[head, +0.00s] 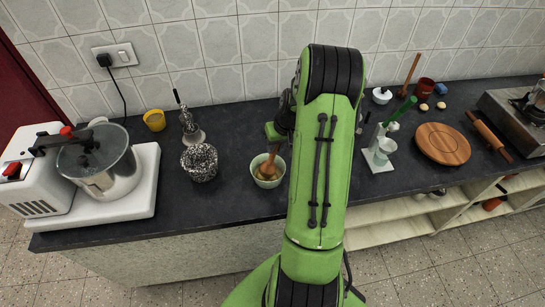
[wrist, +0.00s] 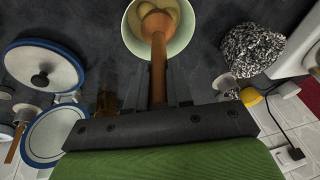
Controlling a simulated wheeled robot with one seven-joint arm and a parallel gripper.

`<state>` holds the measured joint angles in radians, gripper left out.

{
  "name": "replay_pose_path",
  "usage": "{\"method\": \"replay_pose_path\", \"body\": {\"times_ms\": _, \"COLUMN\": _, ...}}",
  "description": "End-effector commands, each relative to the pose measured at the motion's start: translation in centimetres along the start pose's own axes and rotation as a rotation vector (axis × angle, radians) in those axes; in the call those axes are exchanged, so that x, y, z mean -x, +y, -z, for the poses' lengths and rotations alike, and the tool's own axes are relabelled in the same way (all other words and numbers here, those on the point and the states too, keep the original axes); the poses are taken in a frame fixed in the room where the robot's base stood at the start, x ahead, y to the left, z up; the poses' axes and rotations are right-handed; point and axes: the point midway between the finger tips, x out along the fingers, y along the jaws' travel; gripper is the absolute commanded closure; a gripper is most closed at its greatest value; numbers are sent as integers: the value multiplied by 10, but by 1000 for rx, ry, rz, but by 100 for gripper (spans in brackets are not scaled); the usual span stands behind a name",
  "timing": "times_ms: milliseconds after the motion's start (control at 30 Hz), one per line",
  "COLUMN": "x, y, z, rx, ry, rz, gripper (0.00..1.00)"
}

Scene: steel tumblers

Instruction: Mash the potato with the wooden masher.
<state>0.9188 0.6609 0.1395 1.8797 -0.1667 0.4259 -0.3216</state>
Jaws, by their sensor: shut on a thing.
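The wooden masher (wrist: 158,62) stands with its broad head down in a pale green bowl (wrist: 188,30). In the head view the masher (head: 268,167) leans inside the bowl (head: 257,178). The pale yellow potato (wrist: 171,8) lies in the bowl beside the masher head, which partly covers it. I cannot tell how far the head presses into the potato. My gripper (wrist: 159,92) is shut on the masher's handle, above the bowl. In the head view my green arm hides most of the gripper.
Left of the bowl stand a speckled pot (head: 199,163), a metal press (head: 192,130), a yellow cup (head: 155,120) and a mixer with a steel bowl (head: 112,172). To the right are a white stand (head: 377,160), a round board (head: 443,144) and a rolling pin (head: 488,135).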

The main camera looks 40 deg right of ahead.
Motion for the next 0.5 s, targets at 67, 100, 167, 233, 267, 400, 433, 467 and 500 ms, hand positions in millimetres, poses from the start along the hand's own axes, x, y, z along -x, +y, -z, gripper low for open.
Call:
{"method": "replay_pose_path", "body": {"times_ms": 67, "x": 0, "y": 0, "z": 0, "rx": 0, "ry": 1, "rz": 0, "gripper": 100}}
{"method": "replay_pose_path", "body": {"times_ms": 100, "x": 0, "y": 0, "z": 0, "rx": 0, "ry": 1, "rz": 0, "gripper": 100}}
{"method": "replay_pose_path", "body": {"times_ms": 167, "x": 0, "y": 0, "z": 0, "rx": 0, "ry": 1, "rz": 0, "gripper": 100}}
{"method": "replay_pose_path", "body": {"times_ms": 233, "x": 0, "y": 0, "z": 0, "rx": 0, "ry": 1, "rz": 0, "gripper": 100}}
{"method": "replay_pose_path", "body": {"times_ms": 267, "x": 0, "y": 0, "z": 0, "rx": 0, "ry": 1, "rz": 0, "gripper": 100}}
{"method": "replay_pose_path", "body": {"times_ms": 400, "x": -3, "y": 0, "z": -1, "rx": 0, "ry": 1, "rz": 0, "gripper": 100}}
{"method": "replay_pose_path", "body": {"times_ms": 433, "x": -4, "y": 1, "z": -1, "rx": 0, "ry": 0, "rz": 0, "gripper": 100}}
{"method": "replay_pose_path", "body": {"times_ms": 467, "x": -5, "y": 1, "z": -1, "rx": 0, "ry": 0, "rz": 0, "gripper": 100}}
{"method": "replay_pose_path", "body": {"times_ms": 500, "x": -6, "y": 1, "z": -1, "rx": 0, "ry": 0, "rz": 0, "gripper": 100}}
